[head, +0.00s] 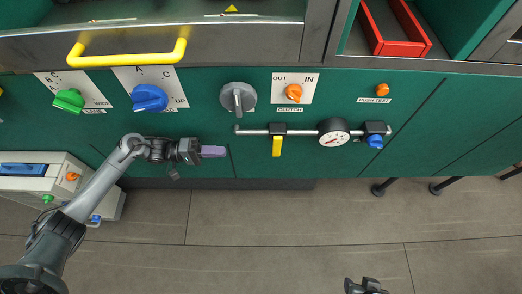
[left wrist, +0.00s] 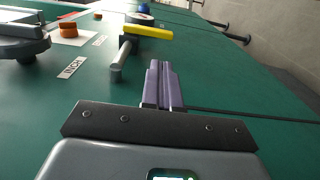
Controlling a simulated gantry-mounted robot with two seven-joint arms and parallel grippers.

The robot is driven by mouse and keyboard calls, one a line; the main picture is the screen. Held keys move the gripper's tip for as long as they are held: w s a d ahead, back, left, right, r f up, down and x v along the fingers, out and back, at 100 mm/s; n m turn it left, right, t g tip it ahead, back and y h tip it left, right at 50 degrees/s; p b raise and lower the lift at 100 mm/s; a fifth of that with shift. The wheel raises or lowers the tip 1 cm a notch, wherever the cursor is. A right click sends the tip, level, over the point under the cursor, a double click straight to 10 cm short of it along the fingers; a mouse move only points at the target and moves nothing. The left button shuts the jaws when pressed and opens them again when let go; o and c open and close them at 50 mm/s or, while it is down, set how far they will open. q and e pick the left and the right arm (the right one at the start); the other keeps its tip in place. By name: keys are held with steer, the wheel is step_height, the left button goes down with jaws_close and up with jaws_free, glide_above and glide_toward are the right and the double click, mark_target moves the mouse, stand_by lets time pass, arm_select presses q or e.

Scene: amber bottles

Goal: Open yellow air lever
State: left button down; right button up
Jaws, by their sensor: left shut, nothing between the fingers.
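The yellow air lever (head: 277,146) hangs straight down from a dark valve block on a horizontal grey pipe (head: 255,131), at right angles to the pipe. In the left wrist view the yellow lever (left wrist: 148,32) is ahead of the fingers, apart from them. My left gripper (head: 213,151) is left of the lever at about its height, in front of the green panel. Its purple fingers are shut together and empty, also in the left wrist view (left wrist: 161,75). A dark part, apparently of my right gripper (head: 365,286), shows at the bottom edge; its fingers cannot be made out.
The pipe also carries a round gauge (head: 334,132) and a blue knob (head: 375,141). Above are a grey knob (head: 238,97), an orange knob (head: 294,92) and a blue knob (head: 149,97). A yellow handle (head: 128,57) is at upper left. The floor in front is mostly clear.

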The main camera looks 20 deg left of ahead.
arm_select(q)
steer(key=shift+w, duration=0.1)
steer(key=b, duration=0.6)
glide_toward(277, 147)
steer(key=w+d+f, duration=0.2)
steer(key=d+f, duration=0.2)
steer(key=shift+w+d+r, duration=0.15)
steer(key=shift+d+r, duration=0.2)
steer(key=shift+d, duration=0.2)
